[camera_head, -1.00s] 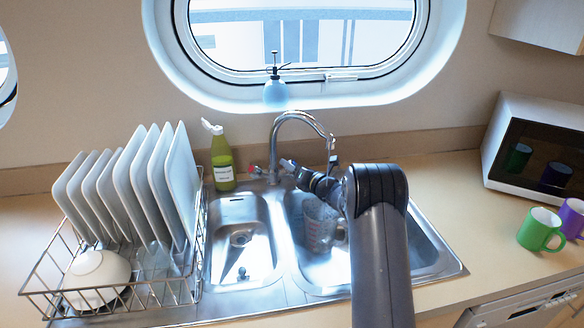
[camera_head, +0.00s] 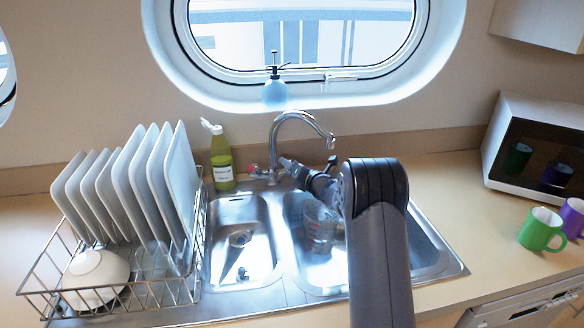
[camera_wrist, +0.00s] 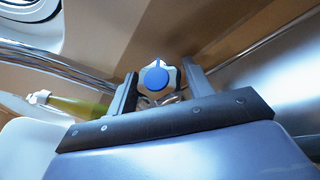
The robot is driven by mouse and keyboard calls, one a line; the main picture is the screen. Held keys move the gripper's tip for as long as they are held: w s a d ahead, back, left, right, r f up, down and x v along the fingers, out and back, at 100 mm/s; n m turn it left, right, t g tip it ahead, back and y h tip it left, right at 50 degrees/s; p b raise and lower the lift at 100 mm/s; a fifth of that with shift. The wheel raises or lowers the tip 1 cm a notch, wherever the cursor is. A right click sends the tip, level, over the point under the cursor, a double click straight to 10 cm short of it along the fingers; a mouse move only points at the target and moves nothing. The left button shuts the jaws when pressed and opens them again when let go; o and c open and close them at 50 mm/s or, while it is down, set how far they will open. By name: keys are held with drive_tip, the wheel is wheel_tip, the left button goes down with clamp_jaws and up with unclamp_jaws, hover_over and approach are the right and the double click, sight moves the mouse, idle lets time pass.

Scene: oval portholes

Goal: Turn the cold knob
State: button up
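The cold knob (camera_wrist: 156,78) is a metal lobed knob with a blue cap, in the middle of the wrist view. My gripper (camera_wrist: 161,72) is open, with one finger on each side of the knob. A narrow gap seems to show beside the knob, so I cannot tell whether either finger touches it. In the head view my gripper (camera_head: 284,163) is at the right side of the base of the faucet (camera_head: 275,140) and hides the cold knob. The red-marked knob (camera_head: 255,169) shows on the faucet's left side.
A green bottle (camera_head: 222,160) stands left of the faucet, beside a rack (camera_head: 140,297) of white plates. A clear measuring cup (camera_head: 318,225) sits in the right sink basin (camera_head: 300,265). A green mug (camera_head: 540,229) stands far right. A blue spray bottle (camera_head: 275,92) is on the window ledge.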

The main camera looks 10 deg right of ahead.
drive_tip(key=b+v, duration=0.2)
drive_tip(key=v, duration=0.8)
drive_tip(key=shift+s+d, duration=0.2)
drive_tip(key=shift+s, duration=0.2)
drive_tip(key=shift+w, duration=0.1)
drive_tip(key=p+x, duration=0.2)
drive_tip(key=x, duration=0.8)
drive_tip(key=shift+w+a, duration=0.2)
drive_tip(key=shift+w, duration=0.15)
drive_tip(key=shift+n+y, duration=0.3)
